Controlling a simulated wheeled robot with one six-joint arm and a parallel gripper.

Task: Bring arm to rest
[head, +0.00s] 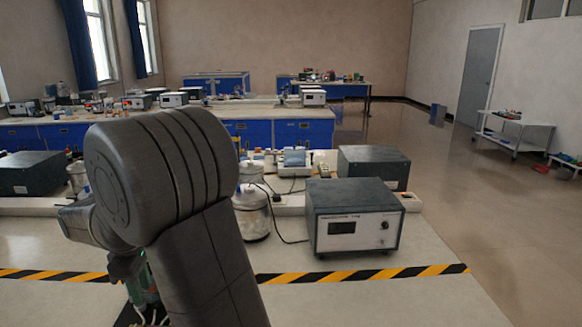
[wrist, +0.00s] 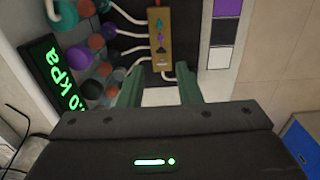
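My arm (head: 160,180) stands bent and large at the left of the head view, over the near bench. Its lower end, with a bit of green, is mostly hidden behind the arm there. In the wrist view my gripper (wrist: 158,88) shows two green fingers apart, with a gap between them. A plain white patch shows behind the gap, and I see nothing gripped.
In the wrist view, a tan box (wrist: 161,52) with tubes, coloured round parts and a green kPa display (wrist: 54,75) lie beyond the fingers. In the head view, a grey instrument (head: 353,218) stands right of my arm, behind a striped line (head: 365,275). Bench front right is clear.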

